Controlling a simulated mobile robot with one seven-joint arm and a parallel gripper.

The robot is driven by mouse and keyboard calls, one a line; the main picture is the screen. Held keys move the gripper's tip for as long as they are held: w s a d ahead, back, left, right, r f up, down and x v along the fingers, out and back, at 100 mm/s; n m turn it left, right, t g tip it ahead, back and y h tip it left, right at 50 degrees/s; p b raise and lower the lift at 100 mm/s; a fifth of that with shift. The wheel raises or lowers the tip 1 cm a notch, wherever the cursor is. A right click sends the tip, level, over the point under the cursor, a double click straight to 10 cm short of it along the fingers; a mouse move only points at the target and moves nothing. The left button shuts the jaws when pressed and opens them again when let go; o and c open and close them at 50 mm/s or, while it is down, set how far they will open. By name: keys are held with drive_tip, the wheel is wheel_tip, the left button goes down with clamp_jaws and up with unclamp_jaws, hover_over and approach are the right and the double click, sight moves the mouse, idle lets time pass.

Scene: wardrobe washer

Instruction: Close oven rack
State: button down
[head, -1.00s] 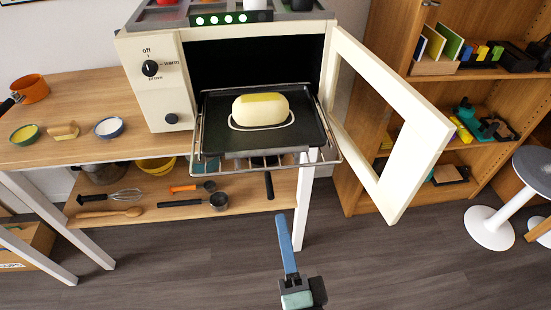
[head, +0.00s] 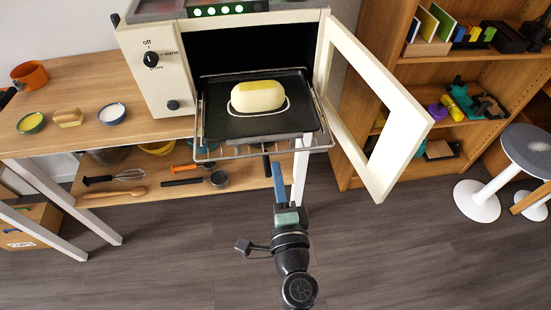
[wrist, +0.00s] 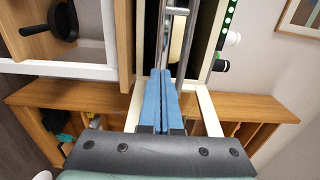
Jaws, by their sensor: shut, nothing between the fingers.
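The oven rack (head: 232,153) is a wire shelf pulled out of the cream oven (head: 157,85), its front edge sticking out past the opening. A black tray (head: 222,122) lies on it with a pale loaf (head: 257,97). The oven door (head: 407,107) stands wide open to the right. My gripper (head: 278,166) is shut and empty, its blue fingers pointing up just below the rack's front edge in the head view. In the wrist view my fingertips (wrist: 161,72) are close to metal rails of the rack (wrist: 180,45); whether they touch is unclear.
A wooden table (head: 70,100) with small bowls stands at the left, with utensils on its lower shelf (head: 150,188). A bookshelf (head: 400,75) is behind the door. A round stool (head: 528,150) stands at the right. The floor in front is clear.

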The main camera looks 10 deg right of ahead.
drive_tip(key=shift+w, duration=1.35)
drive_tip(key=shift+w, duration=0.1)
